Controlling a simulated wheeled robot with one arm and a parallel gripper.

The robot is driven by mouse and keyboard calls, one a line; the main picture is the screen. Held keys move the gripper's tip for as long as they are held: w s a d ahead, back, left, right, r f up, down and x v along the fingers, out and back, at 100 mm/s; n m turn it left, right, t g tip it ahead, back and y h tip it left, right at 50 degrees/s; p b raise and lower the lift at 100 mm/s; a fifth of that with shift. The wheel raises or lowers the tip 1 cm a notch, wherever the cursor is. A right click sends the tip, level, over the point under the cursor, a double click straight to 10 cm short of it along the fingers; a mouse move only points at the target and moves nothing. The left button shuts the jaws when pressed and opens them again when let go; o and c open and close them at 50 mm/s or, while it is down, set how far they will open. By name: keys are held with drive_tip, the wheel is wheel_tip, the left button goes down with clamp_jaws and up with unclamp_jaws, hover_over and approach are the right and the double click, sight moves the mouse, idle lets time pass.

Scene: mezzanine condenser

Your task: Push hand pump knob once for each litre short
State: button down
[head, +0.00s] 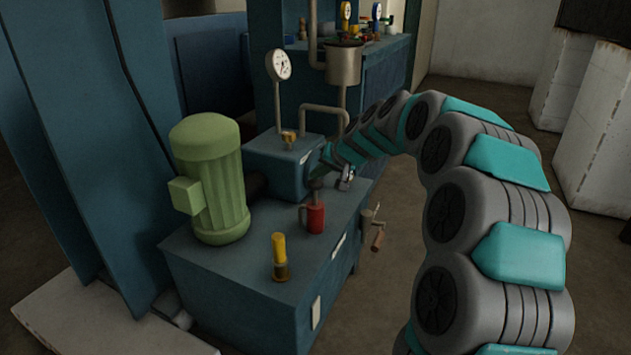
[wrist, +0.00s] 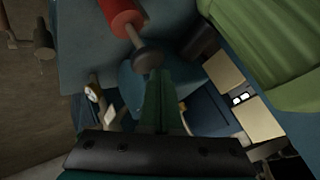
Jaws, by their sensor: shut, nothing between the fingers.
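The red hand pump (head: 314,218) stands upright on the blue cabinet top, with a dark round knob (head: 316,184) above it on a rod. In the wrist view its red body (wrist: 116,12), thin rod and dark knob (wrist: 147,60) show at the top. My gripper (head: 322,168) is just above the knob in the head view, partly merged with the dark blue box behind. In the wrist view my gripper (wrist: 160,78) has its dark green fingers together, tips close to the knob. I cannot tell whether they touch it. No litre reading is legible.
A green motor (head: 208,175) stands left of the pump, and a yellow-topped fitting (head: 279,257) stands in front. A white dial gauge (head: 278,65) rises behind on a pipe. A crank handle (head: 376,237) sticks out at the cabinet's right side.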

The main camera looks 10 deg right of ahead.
sight(320, 184)
drive_tip(key=shift+f+b, duration=1.25)
drive_tip(key=shift+f, duration=0.9)
idle(1.6)
drive_tip(key=shift+r, duration=0.15)
drive_tip(key=shift+r+p, duration=1.3)
drive_tip(key=shift+r, duration=1.4)
drive_tip(key=shift+r+p, duration=1.15)
drive_tip(key=shift+r, duration=1.35)
